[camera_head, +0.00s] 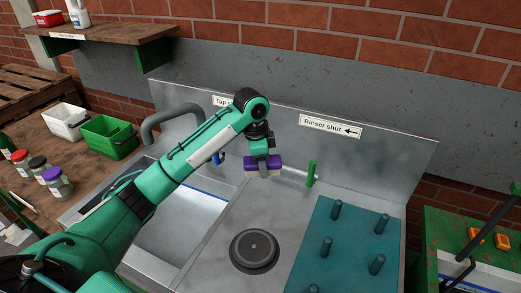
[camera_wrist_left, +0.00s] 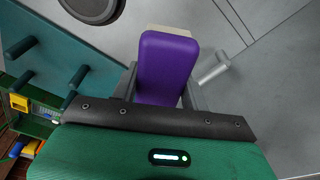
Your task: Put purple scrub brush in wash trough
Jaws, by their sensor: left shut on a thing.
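The purple scrub brush (camera_head: 262,164) is held in my left gripper (camera_head: 264,172) above the metal counter, in front of the back panel. In the left wrist view the purple back of the brush (camera_wrist_left: 167,68) lies between the two fingers of the gripper (camera_wrist_left: 162,88), with a pale edge behind it. The wash trough (camera_head: 185,215) is the sunken metal basin left of the brush, partly hidden by my left arm. My right gripper cannot be made out in the head view.
A round black disc (camera_head: 254,251) sits on the counter. A teal peg board (camera_head: 345,245) is at the right. A green-handled lever (camera_head: 311,174) stands just right of the brush. A grey tap (camera_head: 165,120) arches over the trough. Green (camera_head: 109,139) and white (camera_head: 66,122) bins stand left.

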